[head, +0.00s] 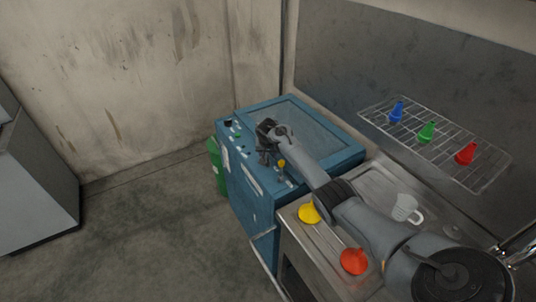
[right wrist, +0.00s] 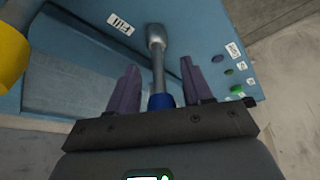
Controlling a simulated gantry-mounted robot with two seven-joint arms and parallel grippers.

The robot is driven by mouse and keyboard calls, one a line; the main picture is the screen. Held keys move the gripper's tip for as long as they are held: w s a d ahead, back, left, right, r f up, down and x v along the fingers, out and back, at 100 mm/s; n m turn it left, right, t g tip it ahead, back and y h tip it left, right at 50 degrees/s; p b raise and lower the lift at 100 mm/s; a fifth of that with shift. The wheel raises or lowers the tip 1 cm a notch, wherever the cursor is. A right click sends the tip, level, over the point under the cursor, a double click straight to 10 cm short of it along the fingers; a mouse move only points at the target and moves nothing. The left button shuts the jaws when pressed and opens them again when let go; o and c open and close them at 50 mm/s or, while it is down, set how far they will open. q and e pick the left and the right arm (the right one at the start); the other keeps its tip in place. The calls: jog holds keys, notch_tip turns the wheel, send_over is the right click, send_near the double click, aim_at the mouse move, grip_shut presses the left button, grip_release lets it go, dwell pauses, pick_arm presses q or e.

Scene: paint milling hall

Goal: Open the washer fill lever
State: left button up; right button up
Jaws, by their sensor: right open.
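The washer is a blue cabinet (head: 258,208) with a recessed top, in the middle of the head view. In the right wrist view, the fill lever (right wrist: 157,55) is a grey metal rod with a rounded end and a blue part at its near end. It stands beside a white "Fill" label (right wrist: 121,24). My right gripper (right wrist: 159,72) is open, with one purple finger on each side of the lever; I cannot tell whether either touches it. In the head view my right gripper (head: 264,143) is over the washer's front edge, and the lever is hidden. My left gripper is out of view.
A yellow-topped lever (head: 281,165) stands close to my right arm. Yellow (head: 309,213) and orange (head: 354,261) funnels and a white mug (head: 406,208) are on the steel counter. A wall rack (head: 450,150) holds coloured funnels. Green knobs (right wrist: 237,89) sit right of the lever.

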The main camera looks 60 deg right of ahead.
grip_shut()
dwell(0.3)
